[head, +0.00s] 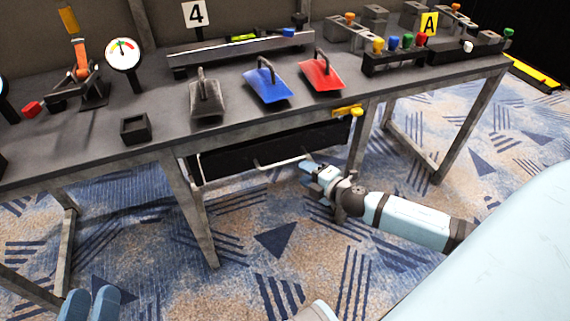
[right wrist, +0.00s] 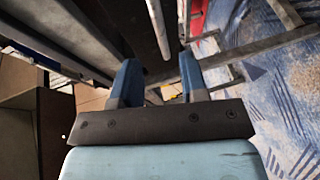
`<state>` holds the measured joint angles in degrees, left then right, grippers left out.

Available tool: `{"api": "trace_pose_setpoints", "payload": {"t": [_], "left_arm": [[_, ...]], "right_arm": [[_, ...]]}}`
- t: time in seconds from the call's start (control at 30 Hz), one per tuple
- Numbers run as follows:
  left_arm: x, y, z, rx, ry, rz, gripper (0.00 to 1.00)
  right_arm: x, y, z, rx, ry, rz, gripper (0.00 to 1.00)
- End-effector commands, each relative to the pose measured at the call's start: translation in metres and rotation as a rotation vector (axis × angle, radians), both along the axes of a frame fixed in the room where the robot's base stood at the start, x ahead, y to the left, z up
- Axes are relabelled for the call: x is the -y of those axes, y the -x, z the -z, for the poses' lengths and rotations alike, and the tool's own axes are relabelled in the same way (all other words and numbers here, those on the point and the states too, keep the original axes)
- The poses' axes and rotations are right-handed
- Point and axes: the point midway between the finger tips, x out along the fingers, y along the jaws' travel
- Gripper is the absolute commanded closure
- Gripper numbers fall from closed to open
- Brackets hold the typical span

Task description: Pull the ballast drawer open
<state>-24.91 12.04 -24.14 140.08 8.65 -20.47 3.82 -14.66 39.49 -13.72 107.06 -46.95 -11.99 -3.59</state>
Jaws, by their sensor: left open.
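The drawer (head: 225,160) is a dark front under the table top, between the table legs. It looks closed or nearly so. A pale bar handle (head: 280,164) runs along its lower front. My right gripper (head: 307,170) is at the right end of this handle, with its fingers pointing left. In the right wrist view its two blue fingers (right wrist: 160,72) are apart, and a pale bar (right wrist: 157,25), likely the handle, shows ahead between them; contact cannot be told. My left gripper (head: 90,294) is open and empty at the bottom left, away from the drawer.
A yellow tag (head: 346,112) sits above the drawer's right end. Table legs (head: 190,205) flank the drawer. The carpet in front is clear.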

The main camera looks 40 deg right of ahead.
Motion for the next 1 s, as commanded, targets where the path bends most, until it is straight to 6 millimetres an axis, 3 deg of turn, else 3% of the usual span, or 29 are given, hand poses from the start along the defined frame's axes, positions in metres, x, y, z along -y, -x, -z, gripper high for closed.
{"api": "trace_pose_setpoints", "payload": {"t": [0.3, 0.5, 0.93, 1.0], "left_arm": [[0.001, 0.0, 0.019, -0.045, -0.025, 0.016, 0.57], [0.002, 0.0, 0.027, -0.071, -0.036, 0.025, 0.57], [0.002, 0.001, 0.029, -0.082, -0.047, 0.03, 0.57], [0.002, 0.001, 0.029, -0.081, -0.048, 0.03, 0.57]], "right_arm": [[-0.009, -0.055, 0.011, 0.002, 0.0, 0.001, 0.6], [-0.012, -0.077, 0.016, 0.0, 0.0, 0.001, 0.6], [-0.014, -0.085, 0.017, -0.001, -0.001, 0.001, 0.6], [-0.014, -0.085, 0.017, -0.001, -0.001, 0.001, 0.74]]}}
